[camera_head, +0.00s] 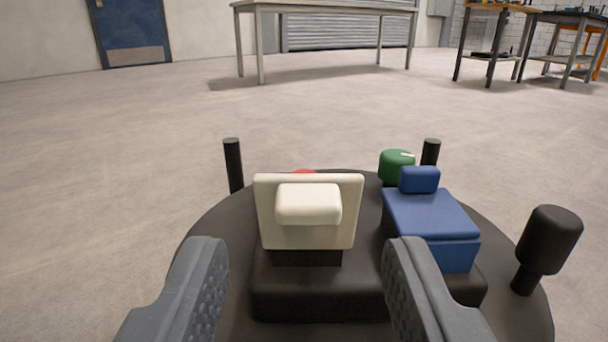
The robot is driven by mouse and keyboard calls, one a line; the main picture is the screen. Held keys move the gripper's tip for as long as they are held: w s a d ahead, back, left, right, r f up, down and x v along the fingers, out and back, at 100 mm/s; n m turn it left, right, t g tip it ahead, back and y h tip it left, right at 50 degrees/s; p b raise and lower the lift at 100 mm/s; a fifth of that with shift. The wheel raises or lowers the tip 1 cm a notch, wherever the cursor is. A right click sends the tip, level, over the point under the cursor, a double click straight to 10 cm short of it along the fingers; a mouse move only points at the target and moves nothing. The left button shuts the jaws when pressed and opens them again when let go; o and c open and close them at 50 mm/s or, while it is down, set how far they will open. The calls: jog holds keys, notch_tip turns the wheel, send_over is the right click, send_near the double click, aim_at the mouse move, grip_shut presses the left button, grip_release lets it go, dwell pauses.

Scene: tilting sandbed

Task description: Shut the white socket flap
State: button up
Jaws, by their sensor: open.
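The white socket flap (265,215) stands raised, close to upright, on a black block in the middle of the view. A rounded white tab sticks out from its face toward me. My gripper (304,255) is open, with one grey finger at the lower left and one at the lower right. The flap shows between and beyond the two fingertips, and neither finger visibly touches it. Most of the socket under and behind the flap is hidden.
A blue box with a raised blue tab (432,215) sits right of the flap. Behind are a green knob (396,165), a partly hidden red part (304,172) and two black posts. A black knob (548,240) stands at right. Tables stand far back on open floor.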

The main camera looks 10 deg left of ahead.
aim_at(304, 221)
jog(key=shift+w+a, duration=0.1)
jog(key=shift+w, duration=1.1)
